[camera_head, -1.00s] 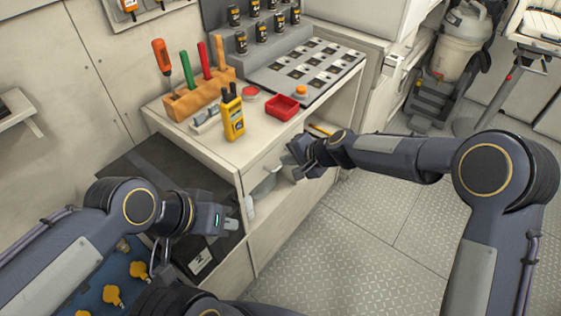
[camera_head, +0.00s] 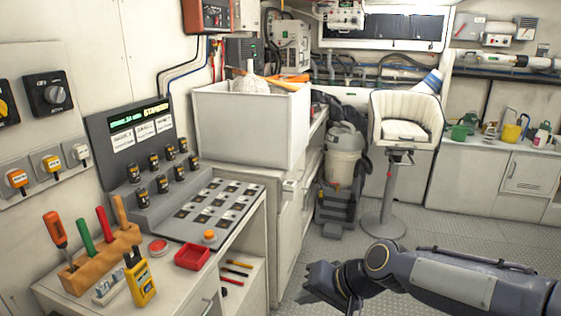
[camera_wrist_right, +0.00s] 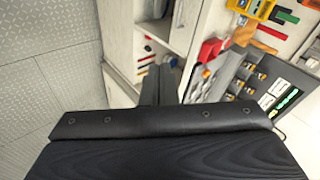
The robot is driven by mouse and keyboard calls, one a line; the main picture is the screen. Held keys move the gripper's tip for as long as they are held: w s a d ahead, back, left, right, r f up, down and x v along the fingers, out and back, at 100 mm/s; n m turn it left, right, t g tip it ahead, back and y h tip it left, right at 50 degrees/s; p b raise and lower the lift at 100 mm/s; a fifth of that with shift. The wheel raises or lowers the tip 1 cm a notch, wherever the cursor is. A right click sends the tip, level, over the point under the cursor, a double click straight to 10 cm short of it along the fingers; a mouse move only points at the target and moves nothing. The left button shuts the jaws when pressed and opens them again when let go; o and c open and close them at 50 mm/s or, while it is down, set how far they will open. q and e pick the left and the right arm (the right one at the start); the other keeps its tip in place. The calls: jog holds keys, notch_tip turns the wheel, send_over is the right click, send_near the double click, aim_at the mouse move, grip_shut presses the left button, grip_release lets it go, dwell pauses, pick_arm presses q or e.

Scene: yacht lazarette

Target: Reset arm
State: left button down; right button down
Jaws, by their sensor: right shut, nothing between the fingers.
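My right gripper (camera_head: 318,284) is in the lower middle of the head view, over the floor and to the right of the workbench. Its arm comes in from the right edge. In the right wrist view its fingers (camera_wrist_right: 160,86) are together with nothing between them, and the bench lies beyond them. It touches nothing that I can see. My left gripper is outside the head view.
The bench (camera_head: 240,268) at left carries a wooden tool holder (camera_head: 100,252), a yellow handheld device (camera_head: 140,282), a red tray (camera_head: 192,257) and a slotted panel (camera_head: 212,210). A grey vacuum (camera_head: 342,165) and a white chair (camera_head: 400,130) stand behind. The floor (camera_head: 480,240) is clear.

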jog(key=s+d+h, duration=0.1)
jog(key=s+d, duration=0.6)
jog(key=s, duration=0.3)
jog(key=s+d+t+h+p, duration=0.1)
jog(key=s+d+h, duration=0.1)
jog(key=s+d, duration=0.6)
jog(key=s, duration=0.3)
jog(key=shift+s+d+f+h, duration=0.15)
jog(key=shift+d+f+h, duration=0.15)
jog(key=shift+f, duration=0.1)
jog(key=shift+a, duration=0.1)
